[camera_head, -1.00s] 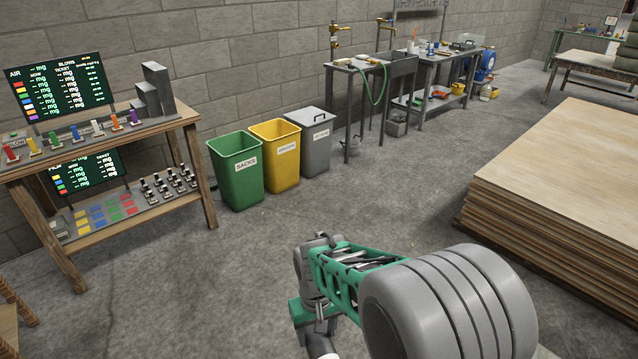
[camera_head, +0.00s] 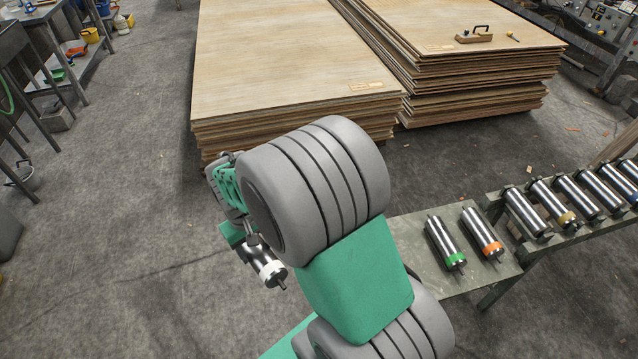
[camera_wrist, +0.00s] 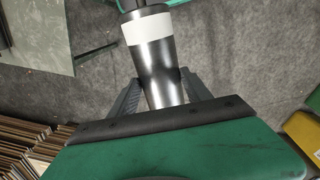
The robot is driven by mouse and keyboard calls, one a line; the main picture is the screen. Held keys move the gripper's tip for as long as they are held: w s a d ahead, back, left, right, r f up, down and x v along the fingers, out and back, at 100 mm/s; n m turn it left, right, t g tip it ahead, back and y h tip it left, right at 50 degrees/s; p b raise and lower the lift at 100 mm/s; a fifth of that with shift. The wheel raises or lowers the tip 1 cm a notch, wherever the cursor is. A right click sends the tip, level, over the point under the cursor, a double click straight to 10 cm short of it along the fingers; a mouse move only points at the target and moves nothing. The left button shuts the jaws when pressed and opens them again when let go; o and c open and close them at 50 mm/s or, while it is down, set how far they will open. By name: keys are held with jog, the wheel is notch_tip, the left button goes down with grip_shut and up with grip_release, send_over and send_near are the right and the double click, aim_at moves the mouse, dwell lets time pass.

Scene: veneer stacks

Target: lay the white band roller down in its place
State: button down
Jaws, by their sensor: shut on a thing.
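The white band roller (camera_head: 264,263) is a steel cylinder with a white band near one end and a thin shaft end. My gripper (camera_head: 247,248) is shut on it and holds it in the air, left of the table, over the floor. In the wrist view the roller (camera_wrist: 156,68) lies between the two fingers of my gripper (camera_wrist: 158,92), its white band beyond them. My own arm hides part of the gripper in the head view. The roller frame (camera_head: 570,232) at the right carries several steel rollers, some with coloured bands.
A grey-green table (camera_head: 408,232) joins the frame's near end. A green-banded roller (camera_head: 445,243) and an orange-banded roller (camera_head: 482,231) lie on it. Two veneer stacks (camera_head: 290,60) (camera_head: 470,50) stand behind.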

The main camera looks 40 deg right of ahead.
jog(key=s+d+f+m+h+b, duration=0.1)
jog(key=s+d+f, duration=0.2)
jog(key=d, duration=0.7)
jog(key=s+d+f+m+g+h+b, duration=0.1)
jog(key=s+d+f, duration=0.2)
jog(key=d, duration=0.6)
jog(key=s+d+f+m+h+b, duration=0.1)
jog(key=s+d+f+m, duration=0.2)
jog(key=d, duration=0.7)
jog(key=s+d+f+g+b, duration=0.1)
jog(key=s+d+f, duration=0.2)
jog(key=s+d, duration=0.5)
jog(key=shift+s+d+f, duration=0.35)
jog(key=shift+s+f, duration=0.05)
jog(key=shift+s, duration=0.4)
jog(key=f+b, duration=0.2)
jog(key=f, duration=0.1)
jog(key=f+b, duration=0.3)
jog(key=shift+s+a+f, duration=0.1)
jog(key=shift+s+f, duration=0.1)
jog(key=shift+f, duration=0.2)
jog(key=shift+f+b, duration=0.6)
